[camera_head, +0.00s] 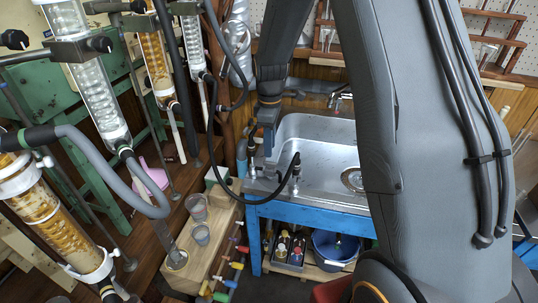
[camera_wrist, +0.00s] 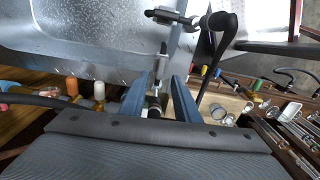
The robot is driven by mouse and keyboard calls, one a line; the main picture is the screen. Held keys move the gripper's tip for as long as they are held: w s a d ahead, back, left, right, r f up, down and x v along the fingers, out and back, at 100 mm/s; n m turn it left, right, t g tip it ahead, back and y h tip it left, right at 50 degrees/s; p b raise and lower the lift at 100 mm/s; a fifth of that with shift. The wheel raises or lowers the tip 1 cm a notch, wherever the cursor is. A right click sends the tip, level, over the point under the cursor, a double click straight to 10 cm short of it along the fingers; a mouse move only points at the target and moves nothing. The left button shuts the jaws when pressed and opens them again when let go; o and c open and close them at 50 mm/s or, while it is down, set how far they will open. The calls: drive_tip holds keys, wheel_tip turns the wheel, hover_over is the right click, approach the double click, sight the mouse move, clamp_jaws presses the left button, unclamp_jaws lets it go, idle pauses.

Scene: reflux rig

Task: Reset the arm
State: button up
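My gripper (camera_head: 267,143) points down at the left end of the sink (camera_head: 318,128), at the end of my raised arm. In the wrist view its two blue fingers (camera_wrist: 158,100) stand apart. A dark tap fitting (camera_wrist: 154,104) shows in the gap between them, with a metal stem above it. I see no clear contact between the fingers and the fitting. My arm covers the right part of the sink in the head view.
Glass columns (camera_head: 98,88) and hoses crowd the left. Beakers (camera_head: 197,206) stand on a wooden bench with coloured valves along its side. A blue bucket (camera_head: 335,247) sits under the sink.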

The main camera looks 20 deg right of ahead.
wheel_tip(320, 180, up, 2)
idle(0.4)
drive_tip(key=shift+s+r, duration=0.1)
drive_tip(key=s+r+m, duration=0.2)
drive_tip(key=s+m, duration=0.4)
drive_tip(key=s, duration=0.6)
drive_tip(key=s+r+m, duration=0.2)
drive_tip(key=s+m, duration=0.4)
drive_tip(key=s, duration=0.7)
drive_tip(key=shift+m+t, duration=0.3)
